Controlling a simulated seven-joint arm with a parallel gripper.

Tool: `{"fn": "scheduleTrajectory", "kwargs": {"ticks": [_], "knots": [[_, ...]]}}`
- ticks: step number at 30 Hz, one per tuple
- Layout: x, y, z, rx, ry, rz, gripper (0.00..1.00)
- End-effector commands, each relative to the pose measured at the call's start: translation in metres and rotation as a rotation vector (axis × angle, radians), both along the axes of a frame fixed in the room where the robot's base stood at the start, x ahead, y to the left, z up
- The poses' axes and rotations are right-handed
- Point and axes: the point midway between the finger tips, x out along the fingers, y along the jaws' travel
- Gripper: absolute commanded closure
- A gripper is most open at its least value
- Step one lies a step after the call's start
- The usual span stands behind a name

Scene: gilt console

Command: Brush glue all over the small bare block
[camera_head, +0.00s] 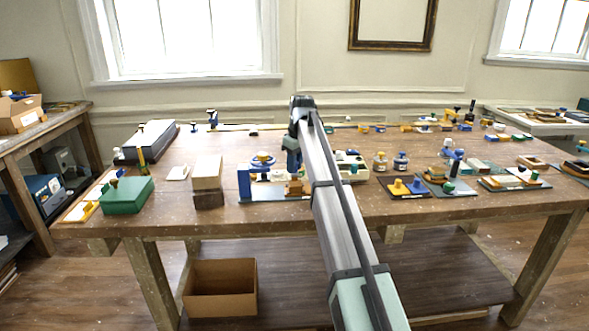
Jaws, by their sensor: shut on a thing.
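My gripper (293,158) points down over the middle of the workbench, at the far end of my arm. It is small and partly hidden by the arm. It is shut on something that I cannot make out. Just below it is a small brown wooden piece (294,188), at the right of a blue-edged fixture (244,186). A pale wooden block (207,166) rests on a darker block (208,199) left of the fixture. I cannot tell which piece is the small bare block. Two small jars (379,161) (400,162) stand right of my arm. No glue or brush can be made out.
A green box (128,195) and a dark case (147,142) stand at the left of the bench (330,222). Trays with knobbed parts (405,188) crowd the right. Bare wood shows along the front edge. A cardboard box (220,290) is below.

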Motion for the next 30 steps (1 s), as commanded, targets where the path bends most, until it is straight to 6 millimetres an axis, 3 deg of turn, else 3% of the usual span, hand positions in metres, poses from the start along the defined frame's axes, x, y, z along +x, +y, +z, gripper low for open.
{"fn": "scheduleTrajectory", "kwargs": {"ticks": [21, 30], "knots": [[0.0, 0.0, 0.043, 0.0, 0.0, 0.0, 1.0], [0.0, 0.0, 0.046, 0.0, 0.0, 0.0, 1.0]]}}
